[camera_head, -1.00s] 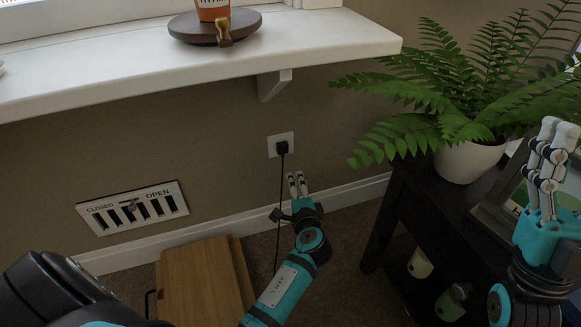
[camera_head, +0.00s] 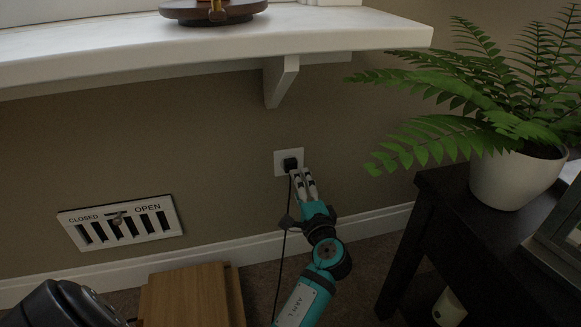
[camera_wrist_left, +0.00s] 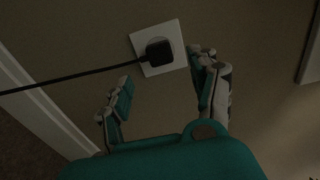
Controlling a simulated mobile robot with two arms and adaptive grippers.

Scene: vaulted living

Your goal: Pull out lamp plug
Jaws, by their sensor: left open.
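The black lamp plug (camera_head: 290,164) sits in a white wall socket (camera_head: 281,157) under the white shelf. Its black cord (camera_head: 283,245) hangs down to the floor. My left gripper (camera_head: 302,174) is just below and to the right of the plug, its fingers pointing up at the wall. In the left wrist view the plug (camera_wrist_left: 159,52) is in the socket (camera_wrist_left: 147,40), ahead of the open fingers (camera_wrist_left: 163,78) and nearer the right one. The cord runs off to the left past the left fingertip. My right gripper is not in view.
A shelf bracket (camera_head: 279,82) is above the socket. A wall vent (camera_head: 122,222) is at the left, over a wooden box (camera_head: 192,296). A dark side table (camera_head: 455,215) with a potted fern (camera_head: 515,178) stands at the right.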

